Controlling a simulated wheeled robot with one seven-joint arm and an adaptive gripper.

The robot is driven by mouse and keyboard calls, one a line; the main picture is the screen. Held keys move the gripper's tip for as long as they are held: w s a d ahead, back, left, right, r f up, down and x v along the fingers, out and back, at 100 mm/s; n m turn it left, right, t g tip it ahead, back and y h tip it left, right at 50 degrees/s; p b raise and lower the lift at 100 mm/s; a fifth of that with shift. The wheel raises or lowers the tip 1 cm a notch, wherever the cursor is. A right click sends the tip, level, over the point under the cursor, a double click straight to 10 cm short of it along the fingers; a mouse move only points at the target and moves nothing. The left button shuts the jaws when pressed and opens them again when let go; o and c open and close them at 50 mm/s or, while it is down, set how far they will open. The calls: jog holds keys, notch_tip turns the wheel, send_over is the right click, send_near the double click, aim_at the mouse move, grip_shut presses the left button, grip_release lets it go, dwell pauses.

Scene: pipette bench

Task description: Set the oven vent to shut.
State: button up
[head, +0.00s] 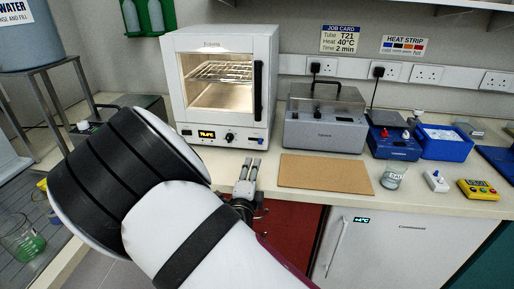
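The oven (170,82) is a white box on the bench with a lit window, wire shelves inside and a dark vertical door handle (258,90). Its door looks closed. Its lower front panel has a lit display (206,134), a round knob (229,137) and small controls at the right. I cannot make out which part is the vent or how it is set. My gripper (250,162) is in front of the oven's lower right, near the bench's front edge. Its two fingers point toward the oven with a narrow gap between them and nothing held.
A brown board (325,174) lies right of my gripper. The bench strip before the oven is mostly clear.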

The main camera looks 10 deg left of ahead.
aim_at(260, 143)
jog(key=w, duration=0.9)
jog(key=w+b, duration=0.1)
jog(key=w, duration=0.3)
jog(key=shift+w+d, duration=0.25)
jog(key=shift+w, duration=0.1)
jog(key=shift+c, duration=0.3)
grip_shut()
